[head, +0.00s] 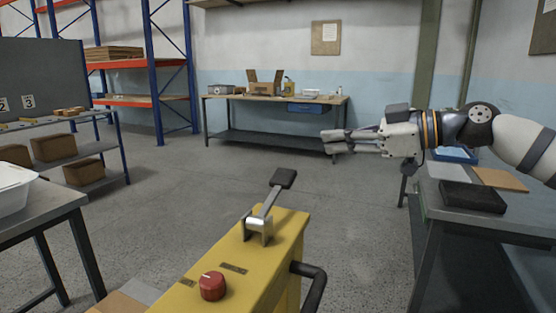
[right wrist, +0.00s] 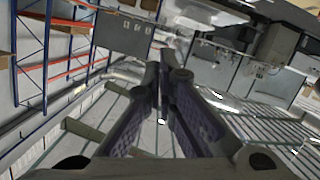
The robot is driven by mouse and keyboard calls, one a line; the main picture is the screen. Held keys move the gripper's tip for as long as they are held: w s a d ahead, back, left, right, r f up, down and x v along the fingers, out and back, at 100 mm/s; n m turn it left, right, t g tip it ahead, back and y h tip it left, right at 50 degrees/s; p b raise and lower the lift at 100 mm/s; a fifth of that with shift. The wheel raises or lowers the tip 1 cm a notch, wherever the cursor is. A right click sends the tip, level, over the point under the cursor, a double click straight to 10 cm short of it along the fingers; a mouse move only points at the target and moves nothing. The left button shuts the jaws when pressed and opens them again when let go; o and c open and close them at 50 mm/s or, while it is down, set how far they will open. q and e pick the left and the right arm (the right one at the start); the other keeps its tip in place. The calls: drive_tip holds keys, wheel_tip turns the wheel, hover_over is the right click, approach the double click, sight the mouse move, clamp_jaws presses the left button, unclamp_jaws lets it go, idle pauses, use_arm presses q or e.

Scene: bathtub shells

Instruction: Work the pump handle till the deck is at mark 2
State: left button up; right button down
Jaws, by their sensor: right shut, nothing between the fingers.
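The pump handle (head: 270,205) is a grey metal lever with a black grip, tilted up and to the right. It is hinged in a bracket on top of a yellow housing (head: 240,262). Number plates 2 (head: 3,104) and 3 (head: 28,102) show on a dark grey panel at the far left. I cannot tell which surface is the deck or its level. My right gripper (head: 334,142) is shut and empty, in the air up and to the right of the handle, apart from it. Its fingers fill the middle of the right wrist view (right wrist: 163,78). My left gripper is not in view.
A red knob (head: 212,286) and a black bent bar (head: 312,280) are on the yellow housing. A table (head: 62,205) with a white tub (head: 12,188) stands left. A bench (head: 480,222) with a black block (head: 472,197) stands right. Open floor lies beyond the housing.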

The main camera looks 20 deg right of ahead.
sight(292, 177)
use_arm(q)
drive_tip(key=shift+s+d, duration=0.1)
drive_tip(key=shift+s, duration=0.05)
use_arm(e)
drive_tip(key=shift+s+d, duration=0.1)
drive_tip(key=shift+s, duration=0.05)
